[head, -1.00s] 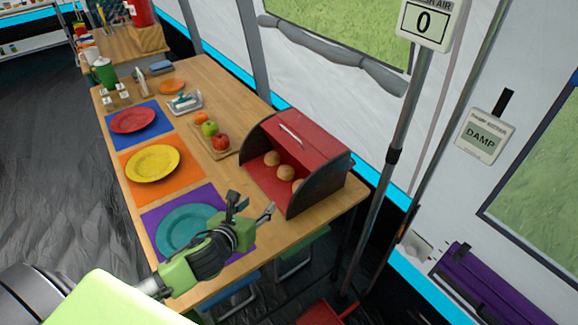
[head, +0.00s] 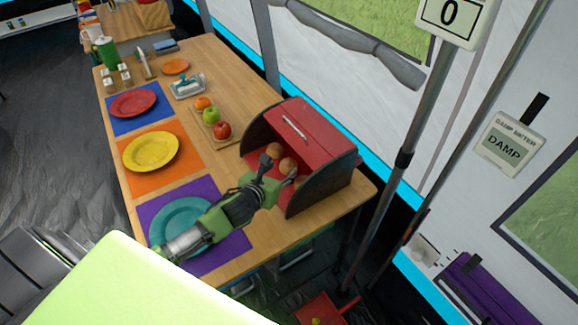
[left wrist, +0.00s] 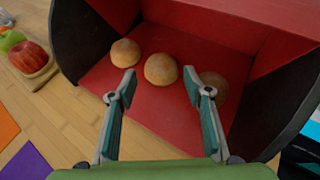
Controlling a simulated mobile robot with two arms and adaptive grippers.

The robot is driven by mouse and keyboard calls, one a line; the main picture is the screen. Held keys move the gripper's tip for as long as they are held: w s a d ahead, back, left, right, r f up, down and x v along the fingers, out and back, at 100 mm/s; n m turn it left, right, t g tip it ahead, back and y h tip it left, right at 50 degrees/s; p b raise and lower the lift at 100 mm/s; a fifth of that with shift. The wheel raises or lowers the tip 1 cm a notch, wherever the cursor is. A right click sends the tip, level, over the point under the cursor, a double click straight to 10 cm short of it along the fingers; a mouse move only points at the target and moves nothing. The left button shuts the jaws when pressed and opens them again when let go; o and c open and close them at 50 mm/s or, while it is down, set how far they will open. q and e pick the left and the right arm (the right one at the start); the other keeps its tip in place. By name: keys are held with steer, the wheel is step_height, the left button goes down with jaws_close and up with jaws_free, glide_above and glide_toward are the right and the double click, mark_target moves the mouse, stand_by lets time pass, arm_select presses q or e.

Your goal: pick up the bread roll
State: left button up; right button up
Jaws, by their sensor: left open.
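Three round brown bread rolls lie in the open red bread bin (head: 318,132). In the left wrist view they are the left roll (left wrist: 125,52), the middle roll (left wrist: 161,69) and the right roll (left wrist: 217,88). My left gripper (head: 278,169) is open and empty at the bin's mouth. In the left wrist view its fingers (left wrist: 159,82) point into the bin, with the middle roll showing between and just beyond the tips. The right finger partly covers the right roll. My right gripper is not in view.
The bin's dark side walls (left wrist: 283,103) stand on both sides of the opening. A board with apples (head: 222,131) is left of the bin. Teal (head: 165,232), yellow (head: 151,151) and red (head: 132,103) plates lie on coloured mats along the table (head: 205,70).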

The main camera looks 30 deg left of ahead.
mark_target(286, 167)
arm_select(q)
steer(key=shift+w, duration=0.15)
steer(key=shift+w+f, duration=0.2)
steer(key=shift+w, duration=0.05)
steer(key=x, duration=0.3)
steer(key=shift+f, duration=0.2)
steer(key=shift+w+f, duration=0.3)
steer(key=shift+w, duration=0.25)
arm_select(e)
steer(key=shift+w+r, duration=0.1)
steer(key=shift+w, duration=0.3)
arm_select(q)
steer(key=c, duration=0.5)
